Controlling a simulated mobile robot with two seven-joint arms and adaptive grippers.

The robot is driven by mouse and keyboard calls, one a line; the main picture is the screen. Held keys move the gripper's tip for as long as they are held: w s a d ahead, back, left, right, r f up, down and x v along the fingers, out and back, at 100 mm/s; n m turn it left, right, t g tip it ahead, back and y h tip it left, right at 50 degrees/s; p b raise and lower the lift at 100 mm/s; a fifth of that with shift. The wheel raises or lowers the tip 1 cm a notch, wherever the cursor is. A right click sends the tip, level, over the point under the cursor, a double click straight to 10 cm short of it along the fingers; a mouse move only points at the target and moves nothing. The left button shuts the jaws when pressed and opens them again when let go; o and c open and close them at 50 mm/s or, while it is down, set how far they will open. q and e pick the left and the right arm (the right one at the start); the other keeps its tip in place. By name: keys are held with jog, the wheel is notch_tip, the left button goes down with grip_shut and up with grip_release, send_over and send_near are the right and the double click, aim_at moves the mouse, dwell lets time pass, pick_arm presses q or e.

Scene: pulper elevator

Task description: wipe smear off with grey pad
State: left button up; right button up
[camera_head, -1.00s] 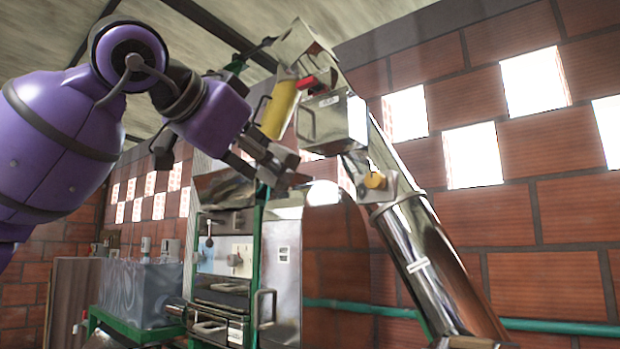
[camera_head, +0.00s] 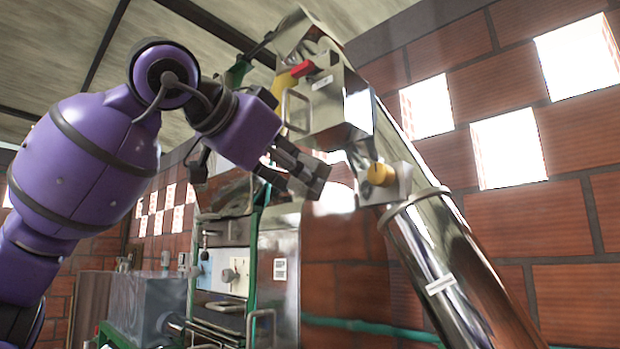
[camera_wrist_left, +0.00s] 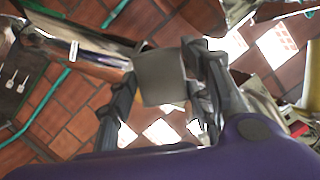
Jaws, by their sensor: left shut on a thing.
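The grey pad (camera_wrist_left: 160,77) is a squarish block between the two fingers of my left gripper (camera_wrist_left: 158,92) in the left wrist view. My left gripper (camera_head: 308,177) is shut on it. In the head view the gripper is beside the shiny elevator tube, left of the yellow knob (camera_head: 380,174); the pad is hard to separate from the dark fingers there. I cannot make out a smear on the metal surfaces. Whether the pad touches any surface cannot be told. My right gripper is not in view.
The steel elevator tube (camera_head: 437,265) slopes down to the right from its upper housing (camera_head: 338,105). A steel cabinet with handles (camera_head: 280,285) stands below the gripper. A green pipe (camera_head: 370,327) runs along the brick wall (camera_head: 480,215). A grey tank (camera_head: 145,303) stands lower left.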

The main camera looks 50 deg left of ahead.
pick_arm(q)
jog(key=shift+w+r, duration=0.15)
jog(key=shift+w, duration=0.85)
jog(key=w+a+p, duration=0.1)
jog(key=w+p, duration=0.7)
jog(key=w, duration=0.1)
jog(key=shift+w+p, duration=0.2)
jog(key=shift+p, duration=0.1)
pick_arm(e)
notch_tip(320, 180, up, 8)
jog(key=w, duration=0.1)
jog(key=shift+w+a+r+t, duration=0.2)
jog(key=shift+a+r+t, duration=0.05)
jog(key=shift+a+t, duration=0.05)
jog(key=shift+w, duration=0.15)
pick_arm(q)
jog(key=shift+w+a+r, duration=0.1)
jog(key=shift+w, duration=0.35)
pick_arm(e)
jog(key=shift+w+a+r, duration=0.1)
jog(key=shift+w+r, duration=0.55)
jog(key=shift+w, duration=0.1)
